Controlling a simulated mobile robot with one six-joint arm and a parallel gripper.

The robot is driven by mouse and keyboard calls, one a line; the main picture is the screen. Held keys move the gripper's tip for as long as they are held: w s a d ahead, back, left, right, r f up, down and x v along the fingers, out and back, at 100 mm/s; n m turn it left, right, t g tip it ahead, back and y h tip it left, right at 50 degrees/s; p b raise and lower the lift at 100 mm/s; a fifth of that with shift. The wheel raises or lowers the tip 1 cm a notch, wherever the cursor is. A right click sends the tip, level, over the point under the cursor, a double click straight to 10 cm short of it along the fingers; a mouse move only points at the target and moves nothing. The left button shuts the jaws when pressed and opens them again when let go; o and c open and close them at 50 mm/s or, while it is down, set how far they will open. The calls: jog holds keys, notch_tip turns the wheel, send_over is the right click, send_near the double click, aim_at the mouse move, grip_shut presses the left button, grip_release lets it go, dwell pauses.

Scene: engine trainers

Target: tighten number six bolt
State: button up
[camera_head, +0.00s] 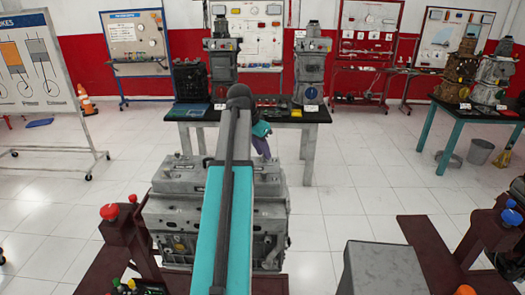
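A grey engine block (172,213) stands in front of me, partly covered by my own teal arm. Its top and near side show on both sides of the arm. Small fittings show on its near face, but I cannot pick out the number six bolt or read any bolt number. My arm rises over the middle of the block to a dark joint. Beyond it, small teal and purple parts show to the right, past the block's far edge. I cannot make out gripper fingers there.
A dark red stand with a red knob (109,212) is at the left. A grey box (383,268) is at the lower right. A black table (290,116) with engines stands behind the block. A blue-knobbed stand (511,217) is at far right. White floor (350,215) lies open between.

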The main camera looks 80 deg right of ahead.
grip_shut()
jog(key=shift+m, duration=0.3)
jog(key=m+b, duration=0.1)
jog(key=m+g+y+b, duration=0.1)
jog(key=m, duration=0.1)
jog(key=m+b, duration=0.1)
jog(key=shift+w+d+m+y, duration=0.25)
jog(key=shift+d+m+y, duration=0.05)
jog(key=shift+d+m, duration=0.1)
jog(key=shift+m+g+y+b, duration=0.4)
jog(key=shift+m+y+b, duration=0.5)
jog(key=shift+m, duration=1)
jog(key=shift+o, duration=2.1)
grip_release()
